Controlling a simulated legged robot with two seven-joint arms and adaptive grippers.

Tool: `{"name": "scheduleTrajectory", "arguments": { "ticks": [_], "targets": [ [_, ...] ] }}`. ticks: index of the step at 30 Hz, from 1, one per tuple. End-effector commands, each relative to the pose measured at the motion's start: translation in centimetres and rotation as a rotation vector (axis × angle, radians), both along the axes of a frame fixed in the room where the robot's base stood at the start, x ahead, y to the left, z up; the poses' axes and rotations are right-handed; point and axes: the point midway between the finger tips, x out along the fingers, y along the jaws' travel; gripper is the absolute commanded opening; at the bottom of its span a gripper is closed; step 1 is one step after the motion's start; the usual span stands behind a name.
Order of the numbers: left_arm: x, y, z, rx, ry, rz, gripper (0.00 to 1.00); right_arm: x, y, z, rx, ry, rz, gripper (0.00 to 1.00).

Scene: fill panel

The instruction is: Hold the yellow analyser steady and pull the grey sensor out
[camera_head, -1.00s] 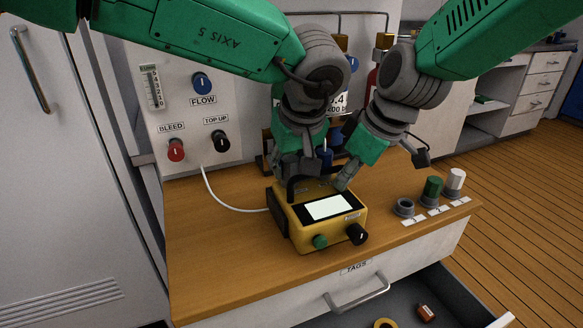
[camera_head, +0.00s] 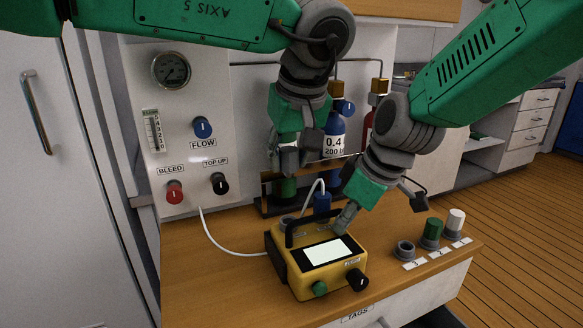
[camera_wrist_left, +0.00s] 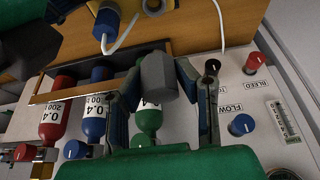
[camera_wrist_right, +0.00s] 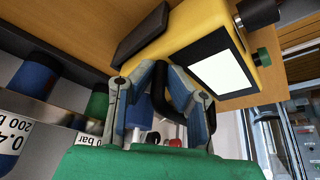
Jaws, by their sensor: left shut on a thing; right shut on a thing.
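The yellow analyser (camera_head: 318,278) sits on the wooden bench top, with a lit screen, a black carry handle (camera_head: 297,228), a green knob and a black knob. My right gripper (camera_head: 344,218) is shut on it at its rear edge by the handle; the exact grip is partly hidden. The right wrist view shows the black handle (camera_wrist_right: 180,104) between the fingers. My left gripper (camera_head: 287,160) is raised above and behind the analyser, clear of it. It is shut on the grey sensor (camera_wrist_left: 158,78), a stubby faceted piece. A grey round port (camera_wrist_left: 153,6) shows on the yellow case.
A panel with a blue flow knob (camera_head: 202,127), red and black knobs and a gauge stands behind left. Gas bottles (camera_head: 335,132) stand in a rack behind. A blue fitting (camera_head: 322,201) with a white tube is near the analyser. Holders with green and white caps (camera_head: 432,230) are at right.

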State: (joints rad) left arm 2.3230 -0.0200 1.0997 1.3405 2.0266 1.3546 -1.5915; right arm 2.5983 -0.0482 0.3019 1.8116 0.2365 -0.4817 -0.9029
Motion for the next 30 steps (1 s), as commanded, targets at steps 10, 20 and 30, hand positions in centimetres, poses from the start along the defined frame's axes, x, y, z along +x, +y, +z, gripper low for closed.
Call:
{"name": "scheduleTrajectory", "arguments": {
  "ticks": [10, 20, 30],
  "targets": [
    [0.1, -0.1, 0.0, 0.001, -0.001, 0.000, 0.03, -0.2, 0.1, -0.1, 0.002, 0.005, 0.003, 0.36],
    [0.0, -0.3, -0.1, 0.002, 0.000, 0.000, 0.03, -0.5, -0.8, 2.3, 0.004, -0.003, 0.002, 0.36],
    [0.1, -0.2, -0.1, 0.002, 0.000, 0.000, 0.03, -2.2, -2.7, 8.7, 0.004, 0.000, 0.003, 0.36]
  ]
}}
